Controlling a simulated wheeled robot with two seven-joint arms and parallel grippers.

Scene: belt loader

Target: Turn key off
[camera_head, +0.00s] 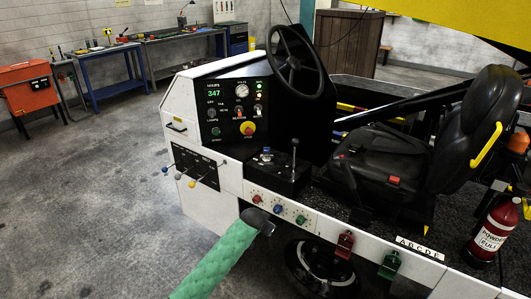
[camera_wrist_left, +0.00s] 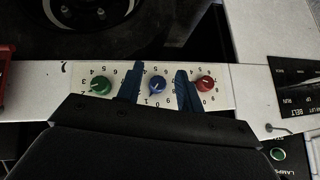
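The dashboard (camera_head: 235,105) of the loader shows a lit 347 readout, a gauge and small dark switches; I cannot tell which one is the key. My left gripper (camera_head: 266,226), on a green-sleeved arm, is at the side panel below the dashboard. In the left wrist view its two blue fingers (camera_wrist_left: 159,72) are apart and empty, one on each side of the blue knob (camera_wrist_left: 157,85) as seen from above. I cannot tell whether they touch it. The red knob (camera_wrist_left: 205,84) and the green knob (camera_wrist_left: 100,85) lie outside the fingers. My right gripper is not in view.
The steering wheel (camera_head: 294,62) stands right of the dashboard, beside a red-and-yellow stop button (camera_head: 248,128). A lever (camera_head: 294,152), the seat (camera_head: 392,158) and a fire extinguisher (camera_head: 491,231) are further right. Several levers (camera_head: 194,172) project left. Open floor (camera_head: 90,190) lies at left.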

